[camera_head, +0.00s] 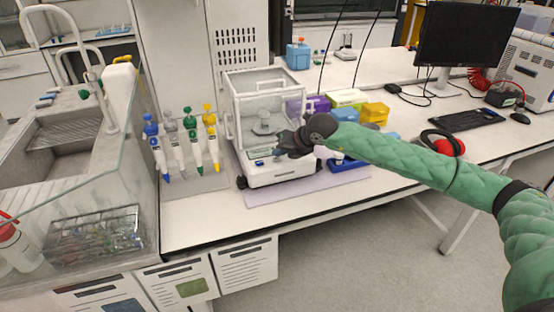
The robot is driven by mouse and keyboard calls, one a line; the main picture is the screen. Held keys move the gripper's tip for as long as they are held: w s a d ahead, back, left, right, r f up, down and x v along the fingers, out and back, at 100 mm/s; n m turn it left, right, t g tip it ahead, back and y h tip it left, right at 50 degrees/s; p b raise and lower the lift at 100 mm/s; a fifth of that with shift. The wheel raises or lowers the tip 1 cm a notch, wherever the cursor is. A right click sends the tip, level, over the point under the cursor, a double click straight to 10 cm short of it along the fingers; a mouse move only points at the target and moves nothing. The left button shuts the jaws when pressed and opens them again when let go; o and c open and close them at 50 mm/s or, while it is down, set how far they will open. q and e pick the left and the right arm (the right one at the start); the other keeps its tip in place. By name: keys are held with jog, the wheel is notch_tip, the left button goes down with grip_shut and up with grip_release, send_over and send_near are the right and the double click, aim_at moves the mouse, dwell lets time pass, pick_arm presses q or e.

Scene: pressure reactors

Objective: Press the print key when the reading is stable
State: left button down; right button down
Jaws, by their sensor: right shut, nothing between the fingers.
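The analytical balance (284,175) stands on the bench in the centre, with a clear draft shield (262,86) around its pan. Something small and pale (262,127) sits inside the shield. A display and key panel (258,154) is on the balance's front face; the reading is too small to make out. My right gripper (281,150) is shut and empty, right at the front panel's right part. It hides part of the panel and keys, and I cannot tell whether it touches a key. My left gripper is not in view.
A pipette stand (196,181) with several coloured pipettes is left of the balance. Coloured boxes (374,112) stand behind my right arm. A mauve mat (262,194) lies under the balance. A glass-walled sink area is at left; a monitor (466,38) and keyboard (466,120) are at right.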

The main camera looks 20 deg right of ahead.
aim_at(280, 160)
jog(key=shift+r, duration=0.4)
jog(key=shift+r, duration=2.5)
